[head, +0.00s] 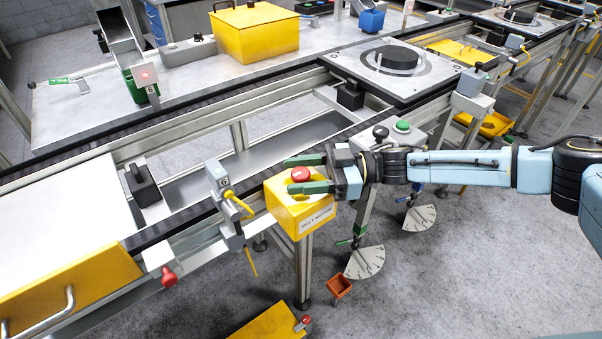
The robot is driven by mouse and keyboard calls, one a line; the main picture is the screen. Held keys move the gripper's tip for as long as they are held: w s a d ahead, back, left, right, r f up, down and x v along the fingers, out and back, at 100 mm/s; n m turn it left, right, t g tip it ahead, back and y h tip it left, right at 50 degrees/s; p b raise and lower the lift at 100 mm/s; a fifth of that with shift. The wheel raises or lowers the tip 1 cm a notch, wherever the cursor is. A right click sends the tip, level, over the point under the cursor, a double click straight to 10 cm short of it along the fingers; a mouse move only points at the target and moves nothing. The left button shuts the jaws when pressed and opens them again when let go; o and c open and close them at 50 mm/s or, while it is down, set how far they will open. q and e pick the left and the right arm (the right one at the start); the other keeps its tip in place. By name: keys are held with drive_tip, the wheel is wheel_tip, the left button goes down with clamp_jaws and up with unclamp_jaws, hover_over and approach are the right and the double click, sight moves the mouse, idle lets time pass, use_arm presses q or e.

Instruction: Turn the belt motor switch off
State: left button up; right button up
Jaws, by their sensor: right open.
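The belt motor switch is a yellow box (292,213) on a post at the front of the conveyor, labelled "BELT MOTOR". A red knob (300,174) sits on its top. My right gripper (296,174) reaches in from the right, with its two green-tipped fingers apart, one on the far side and one on the near side of the red knob. Whether the fingers touch the knob cannot be told. My left gripper is not in view.
The conveyor (120,165) runs diagonally behind the switch, with a pallet carrying a black disc (397,60) at the back right. A grey box with a green button (402,125) stands right of the switch. An orange bin (339,287) lies on the floor below.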

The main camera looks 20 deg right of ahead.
drive_tip(key=shift+d, duration=0.1)
drive_tip(key=s+d, duration=0.2)
drive_tip(key=d, duration=1.1)
drive_tip(key=shift+s, duration=0.1)
drive_tip(key=shift+s, duration=0.1)
